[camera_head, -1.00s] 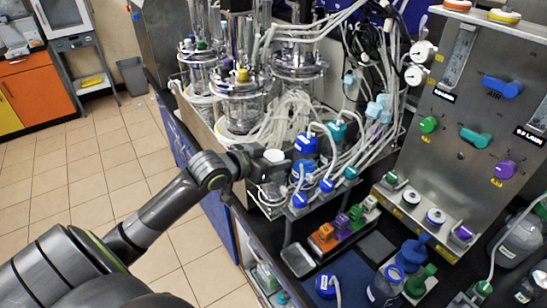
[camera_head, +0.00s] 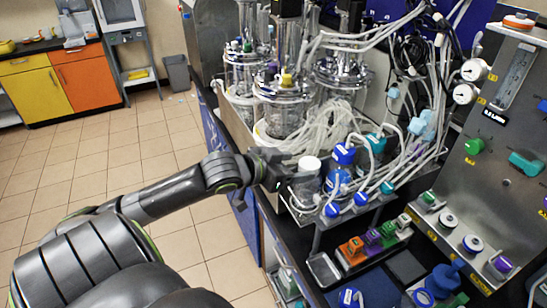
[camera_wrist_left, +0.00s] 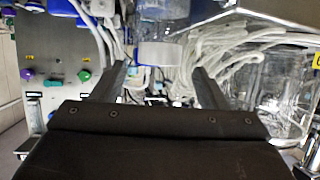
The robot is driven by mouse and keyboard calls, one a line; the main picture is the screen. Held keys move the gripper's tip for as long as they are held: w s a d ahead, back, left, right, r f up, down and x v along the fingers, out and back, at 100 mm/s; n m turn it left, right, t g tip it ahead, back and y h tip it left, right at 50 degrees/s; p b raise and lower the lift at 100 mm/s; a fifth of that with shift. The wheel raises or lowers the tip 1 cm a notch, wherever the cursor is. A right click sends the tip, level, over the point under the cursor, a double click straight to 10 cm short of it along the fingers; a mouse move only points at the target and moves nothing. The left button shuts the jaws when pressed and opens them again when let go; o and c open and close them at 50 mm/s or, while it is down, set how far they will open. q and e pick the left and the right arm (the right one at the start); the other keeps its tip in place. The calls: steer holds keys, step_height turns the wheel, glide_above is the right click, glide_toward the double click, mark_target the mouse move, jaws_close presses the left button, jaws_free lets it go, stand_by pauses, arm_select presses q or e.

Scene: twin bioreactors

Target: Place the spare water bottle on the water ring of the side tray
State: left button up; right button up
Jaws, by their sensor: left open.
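A clear bottle with a white cap (camera_head: 309,164) stands at the left end of the metal side tray (camera_head: 300,214), beside blue-capped bottles (camera_head: 343,155). I take it for the water bottle; no label on it is readable. My left gripper (camera_head: 284,174) is open, close at the bottle's left side. In the left wrist view the white-capped bottle (camera_wrist_left: 160,52) appears inverted, centred between the two open fingertips (camera_wrist_left: 160,72). I cannot tell whether either finger touches it. I cannot make out the water ring. My right gripper is out of view.
Tubes and glass vessels (camera_head: 283,105) stand behind the bottles. A steel panel with valves and gauges (camera_head: 500,150) is at the right. A rack with coloured blocks (camera_head: 373,240) and a small empty metal tray (camera_head: 323,270) lie in front. Open floor is at the left.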

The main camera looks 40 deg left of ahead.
arm_select(q)
steer(key=p+v, duration=0.2)
steer(key=v, duration=0.4)
steer(key=shift+s+r+p, duration=0.15)
steer(key=shift+s+p, duration=0.05)
steer(key=shift+p, duration=0.15)
